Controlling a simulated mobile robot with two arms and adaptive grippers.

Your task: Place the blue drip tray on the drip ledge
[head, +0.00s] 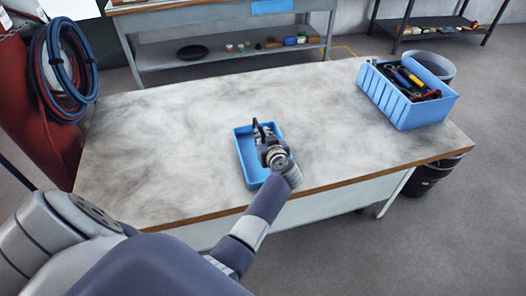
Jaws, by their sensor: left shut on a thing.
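The blue drip tray (244,156) is a shallow rectangular tray at the middle of the worktable, near its front edge. My left arm reaches in from the lower left. My left gripper (264,132) is over the right side of the tray and is shut on it. The gripper and wrist hide part of the tray's right side and front. I cannot tell whether the tray touches the tabletop or is slightly lifted. I cannot make out a drip ledge in this view. My right gripper is not in view.
The grey worktable (170,125) is largely clear. A blue crate of tools (402,108) stands at its right end. Grey bins stand behind and below that end. A shelved bench (180,22) is at the back. A red cylinder with coiled hoses (62,62) stands at left.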

